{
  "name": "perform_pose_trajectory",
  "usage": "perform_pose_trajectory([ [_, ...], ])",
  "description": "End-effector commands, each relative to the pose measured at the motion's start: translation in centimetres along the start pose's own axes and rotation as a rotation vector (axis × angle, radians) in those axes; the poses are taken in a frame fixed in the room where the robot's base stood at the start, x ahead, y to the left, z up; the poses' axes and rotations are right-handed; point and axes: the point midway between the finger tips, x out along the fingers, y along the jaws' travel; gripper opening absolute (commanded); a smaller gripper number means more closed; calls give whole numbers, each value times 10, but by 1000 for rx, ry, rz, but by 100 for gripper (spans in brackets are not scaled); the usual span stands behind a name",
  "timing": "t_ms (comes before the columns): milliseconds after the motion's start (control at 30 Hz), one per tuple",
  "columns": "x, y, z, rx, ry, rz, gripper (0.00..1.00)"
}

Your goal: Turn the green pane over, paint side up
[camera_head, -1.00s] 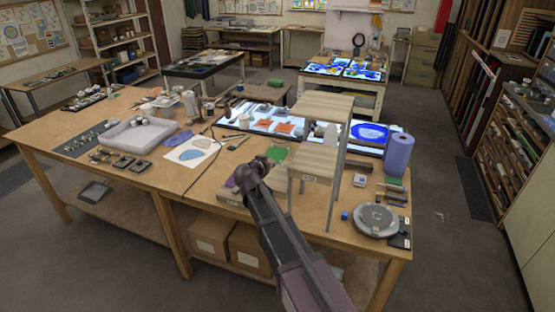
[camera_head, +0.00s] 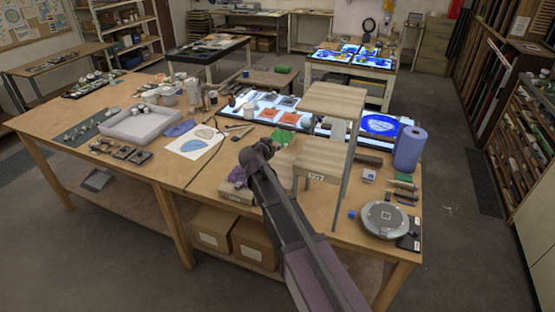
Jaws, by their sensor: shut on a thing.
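The green pane (camera_head: 282,136) shows as a small bright green patch at the tip of my gripper (camera_head: 273,144), over the worktable (camera_head: 222,180) and left of the wooden stand. My gripper is dark, seen from behind, and shut on the pane; its fingers are mostly hidden by the wrist. The arm and the stand cover part of the pane. I cannot tell its tilt, which side carries paint, or whether it touches anything below.
The wooden stand (camera_head: 334,102) rises close right of my gripper. A light table with orange and grey panes (camera_head: 291,118) lies behind. A blue paper roll (camera_head: 409,149) and a round turntable (camera_head: 384,219) stand right. Sheets with a drawing (camera_head: 195,141) lie left.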

Motion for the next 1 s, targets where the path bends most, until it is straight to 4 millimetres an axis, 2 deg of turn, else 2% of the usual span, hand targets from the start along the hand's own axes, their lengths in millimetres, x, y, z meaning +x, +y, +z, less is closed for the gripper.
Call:
perform_pose_trajectory([
  [467, 15, 8, 23, 4, 0, 10, 0],
  [800, 29, 8, 56, 4, 0, 11, 0],
  [1000, 32, 9, 63, 5, 0, 11, 0],
])
